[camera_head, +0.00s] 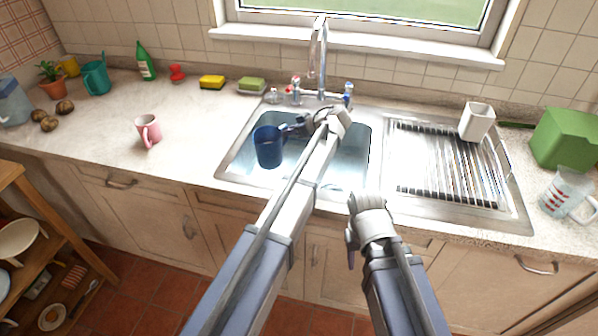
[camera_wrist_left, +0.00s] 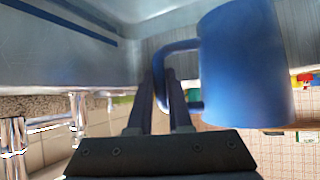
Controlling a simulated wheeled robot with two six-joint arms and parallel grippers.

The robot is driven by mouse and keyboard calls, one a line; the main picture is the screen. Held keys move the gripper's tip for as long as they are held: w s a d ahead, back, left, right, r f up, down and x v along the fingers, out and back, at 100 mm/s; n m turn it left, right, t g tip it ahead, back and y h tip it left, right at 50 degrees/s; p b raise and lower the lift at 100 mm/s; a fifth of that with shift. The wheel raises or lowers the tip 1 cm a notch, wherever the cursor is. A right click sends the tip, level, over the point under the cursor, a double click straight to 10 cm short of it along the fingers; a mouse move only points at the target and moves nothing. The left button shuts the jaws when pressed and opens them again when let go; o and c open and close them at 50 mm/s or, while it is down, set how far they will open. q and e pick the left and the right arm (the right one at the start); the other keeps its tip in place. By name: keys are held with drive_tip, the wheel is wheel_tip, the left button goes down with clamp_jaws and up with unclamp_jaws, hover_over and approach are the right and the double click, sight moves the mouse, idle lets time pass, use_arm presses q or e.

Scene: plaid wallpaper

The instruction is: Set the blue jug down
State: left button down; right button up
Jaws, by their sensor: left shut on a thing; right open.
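The blue jug (camera_head: 268,147) is over the sink basin (camera_head: 345,165) in the head view, towards its left side. It looks roughly upright there. My left gripper (camera_head: 300,126) is shut on its handle from the right. In the left wrist view the blue jug (camera_wrist_left: 243,65) fills the right part, and the fingers of my left gripper (camera_wrist_left: 163,95) close on its handle. I cannot tell whether the jug's base touches the basin floor. My right gripper (camera_head: 358,222) is open and empty, in front of the counter's front edge; its fingertips are hard to make out.
The tap (camera_head: 318,60) rises behind the basin. A ribbed drainer (camera_head: 440,165) with a white cup (camera_head: 477,121) lies right of it. A pink mug (camera_head: 148,130) stands on the left counter, with free room around it. A measuring jug (camera_head: 566,192) and green box (camera_head: 565,138) stand at the right.

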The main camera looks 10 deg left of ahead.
use_arm(q)
drive_tip(key=shift+f+b, duration=4.75)
drive_tip(key=shift+f, duration=0.2)
drive_tip(key=shift+r, duration=0.15)
drive_tip(key=c, duration=0.8)
unclamp_jaws()
drive_tip(key=shift+c, duration=0.2)
drive_tip(key=p+v, duration=0.7)
drive_tip(key=v, duration=0.5)
